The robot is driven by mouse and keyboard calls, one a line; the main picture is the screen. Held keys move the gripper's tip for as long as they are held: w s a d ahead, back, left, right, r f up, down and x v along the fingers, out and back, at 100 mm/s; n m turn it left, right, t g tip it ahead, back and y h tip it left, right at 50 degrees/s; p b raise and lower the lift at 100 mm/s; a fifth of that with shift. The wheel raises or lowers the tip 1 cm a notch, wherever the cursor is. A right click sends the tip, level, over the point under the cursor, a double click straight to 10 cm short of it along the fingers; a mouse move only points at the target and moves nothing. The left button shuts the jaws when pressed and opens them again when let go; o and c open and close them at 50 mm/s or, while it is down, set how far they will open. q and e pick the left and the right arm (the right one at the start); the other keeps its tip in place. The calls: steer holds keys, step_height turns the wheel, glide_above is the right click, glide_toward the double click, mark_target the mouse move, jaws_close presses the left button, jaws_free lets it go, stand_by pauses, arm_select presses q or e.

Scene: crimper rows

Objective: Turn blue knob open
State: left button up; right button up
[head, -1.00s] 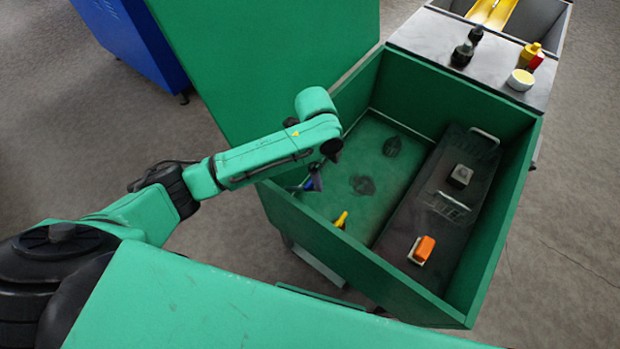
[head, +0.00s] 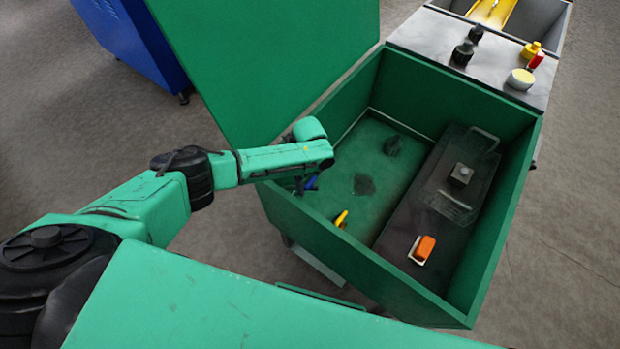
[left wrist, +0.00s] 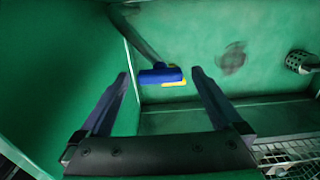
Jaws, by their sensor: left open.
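The blue knob (head: 311,182) is a small spot at the left inner wall of the green bin (head: 471,325), partly hidden by my left gripper. In the left wrist view the blue knob (left wrist: 158,75) is a short bar on a grey stem from the upper left. My left gripper (head: 299,186) is over the bin's left side, beside the knob. In the left wrist view the left gripper (left wrist: 161,76) is open, and the knob shows between its fingertips without visible contact. Depth is hard to tell. My right gripper is not in view.
A yellow handle (head: 341,219) is near the bin's front left wall; it also shows just behind the knob (left wrist: 177,83). An orange switch (head: 425,248) and a grey button (head: 461,174) sit on the dark panel at right. Bin walls rise close around the gripper.

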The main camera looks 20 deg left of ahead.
arm_select(q)
steer(key=c, duration=1.4)
steer(key=shift+n, duration=0.4)
steer(key=n+p, duration=0.1)
steer(key=n, duration=0.1)
steer(key=shift+n, duration=0.4)
steer(key=n+p, duration=0.1)
steer(key=n, duration=0.4)
steer(key=shift+p, duration=0.4)
steer(key=n+p, duration=0.1)
steer(key=n, duration=0.4)
steer(key=shift+n, duration=0.4)
steer(key=shift+w+n+p, duration=0.1)
steer(key=shift+n+p, duration=0.3)
steer(key=shift+n, duration=1.4)
